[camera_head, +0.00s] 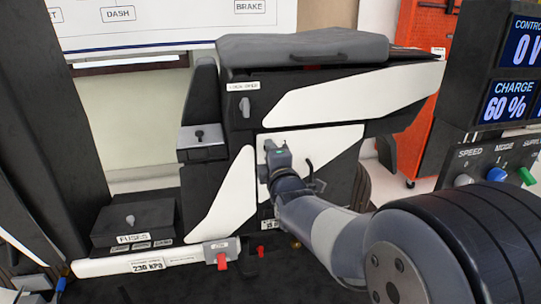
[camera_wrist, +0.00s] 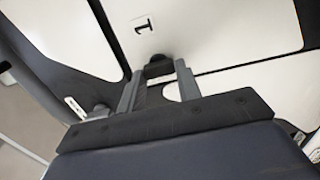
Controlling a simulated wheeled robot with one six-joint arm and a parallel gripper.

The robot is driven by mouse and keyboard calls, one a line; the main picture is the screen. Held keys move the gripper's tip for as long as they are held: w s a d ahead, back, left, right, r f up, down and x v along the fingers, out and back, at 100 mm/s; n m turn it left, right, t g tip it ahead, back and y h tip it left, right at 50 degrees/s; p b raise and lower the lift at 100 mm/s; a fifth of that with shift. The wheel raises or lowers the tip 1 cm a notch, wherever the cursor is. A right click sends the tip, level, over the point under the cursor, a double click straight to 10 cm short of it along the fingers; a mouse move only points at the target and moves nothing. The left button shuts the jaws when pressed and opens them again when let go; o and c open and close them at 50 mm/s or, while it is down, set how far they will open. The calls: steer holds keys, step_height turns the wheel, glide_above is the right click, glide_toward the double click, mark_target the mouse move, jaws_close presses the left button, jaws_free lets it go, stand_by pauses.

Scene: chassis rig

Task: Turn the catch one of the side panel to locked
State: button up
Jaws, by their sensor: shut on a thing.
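The side panel (camera_head: 335,143) is a white plate on the flank of the black seat housing, in the middle of the head view. In the wrist view, the white panel (camera_wrist: 215,30) carries a label with the number 1. Just below that label is catch one (camera_wrist: 158,67), a small dark knob. My gripper (camera_head: 270,148) is at the left part of the panel and hides the catch in the head view. In the wrist view, my gripper (camera_wrist: 157,76) has one finger on each side of the knob and is shut on it. The catch's exact angle is hard to tell.
Above is a grey seat cushion (camera_head: 302,48). A fuse box (camera_head: 133,222) stands at lower left, and a connector with a red lever (camera_head: 222,258) sits below the panel. A control console (camera_head: 500,130) with knobs stands at right, close to my arm.

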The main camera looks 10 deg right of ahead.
steer(key=o, duration=1)
steer(key=shift+s+p, duration=1.2)
steer(key=shift+s, duration=4.2)
